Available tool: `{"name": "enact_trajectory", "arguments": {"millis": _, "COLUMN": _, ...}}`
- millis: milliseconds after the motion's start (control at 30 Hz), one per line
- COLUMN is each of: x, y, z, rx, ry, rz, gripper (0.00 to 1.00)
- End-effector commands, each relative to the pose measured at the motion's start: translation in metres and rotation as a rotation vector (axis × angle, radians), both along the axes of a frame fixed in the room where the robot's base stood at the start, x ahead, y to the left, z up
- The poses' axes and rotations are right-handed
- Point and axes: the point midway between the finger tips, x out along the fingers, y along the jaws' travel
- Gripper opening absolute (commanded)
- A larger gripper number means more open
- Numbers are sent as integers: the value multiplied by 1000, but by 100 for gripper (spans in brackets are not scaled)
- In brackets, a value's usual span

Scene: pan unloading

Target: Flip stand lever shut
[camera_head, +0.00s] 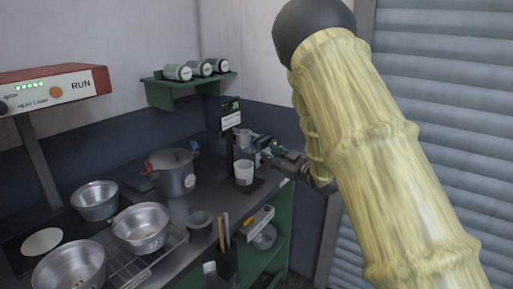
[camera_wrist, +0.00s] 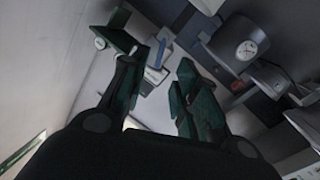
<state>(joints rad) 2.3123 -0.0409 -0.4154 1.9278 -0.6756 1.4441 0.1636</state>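The black stand (camera_head: 229,148) rises from the bench with a small display at its top. A metal cup (camera_head: 243,138) sits on its upper part and a white cup (camera_head: 243,172) stands below. A small blue part (camera_head: 257,160) shows at the stand's right side; I cannot tell surely that it is the lever. My gripper (camera_head: 270,151) is at the stand's right side. In the wrist view my gripper (camera_wrist: 157,78) has its green fingers apart, with nothing clearly held. A blue bar (camera_wrist: 164,51) and a pale block show beyond the gap; contact cannot be told.
A lidded pot (camera_head: 174,176) stands left of the stand. Several metal bowls (camera_head: 140,228), a wire rack and utensils crowd the front bench. A green wall shelf (camera_head: 190,91) holds jars above. A heat lamp unit (camera_head: 52,90) is at the left. A shutter (camera_head: 440,90) is at the right.

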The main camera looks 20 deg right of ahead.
Motion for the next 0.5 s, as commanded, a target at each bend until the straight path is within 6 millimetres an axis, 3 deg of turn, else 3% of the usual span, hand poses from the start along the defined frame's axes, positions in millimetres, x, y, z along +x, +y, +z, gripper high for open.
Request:
{"name": "enact_trajectory", "arguments": {"millis": 300, "x": 47, "y": 23, "z": 2, "rx": -1, "ry": 0, "rz": 2, "gripper": 30}}
{"name": "enact_trajectory", "arguments": {"millis": 500, "x": 65, "y": 32, "z": 1, "rx": -1, "ry": 1, "rz": 1, "gripper": 30}}
